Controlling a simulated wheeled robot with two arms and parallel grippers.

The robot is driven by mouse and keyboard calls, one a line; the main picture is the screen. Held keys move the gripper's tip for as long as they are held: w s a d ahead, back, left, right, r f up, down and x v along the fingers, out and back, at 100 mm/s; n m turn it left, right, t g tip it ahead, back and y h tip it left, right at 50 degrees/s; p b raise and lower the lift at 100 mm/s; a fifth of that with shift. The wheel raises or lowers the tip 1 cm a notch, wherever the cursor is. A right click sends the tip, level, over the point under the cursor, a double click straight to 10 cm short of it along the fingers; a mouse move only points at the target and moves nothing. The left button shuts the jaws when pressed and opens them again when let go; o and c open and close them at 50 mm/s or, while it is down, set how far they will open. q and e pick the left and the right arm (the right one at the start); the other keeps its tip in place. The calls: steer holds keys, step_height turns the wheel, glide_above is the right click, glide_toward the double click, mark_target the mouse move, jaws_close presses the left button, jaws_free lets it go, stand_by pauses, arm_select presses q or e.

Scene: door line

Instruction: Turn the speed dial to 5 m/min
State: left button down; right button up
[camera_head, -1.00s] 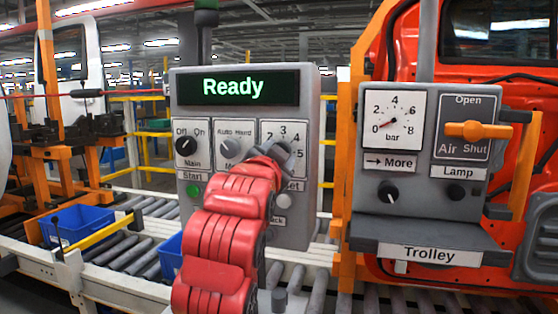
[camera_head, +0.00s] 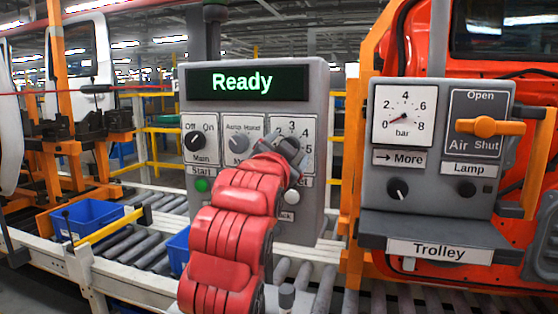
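The grey control panel (camera_head: 322,110) has a green "Ready" display (camera_head: 246,83). Its right-hand dial plate (camera_head: 293,124) shows the numbers 2, 3, 4 and 5. My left arm, red and segmented, rises from the lower left of centre. Its dark gripper (camera_head: 284,148) is at the middle of that plate and covers the dial knob. The knob's pointer and the rest of the scale are hidden. I cannot tell whether the fingers are shut on the knob. My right gripper is not in view.
The panel also has a Main knob (camera_head: 195,141), an Auto/Hand knob (camera_head: 238,143), a green Start button (camera_head: 203,185) and a pale button (camera_head: 291,197). Right of it stands the Trolley box (camera_head: 437,195) with an orange valve handle (camera_head: 485,126). Rollers run below.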

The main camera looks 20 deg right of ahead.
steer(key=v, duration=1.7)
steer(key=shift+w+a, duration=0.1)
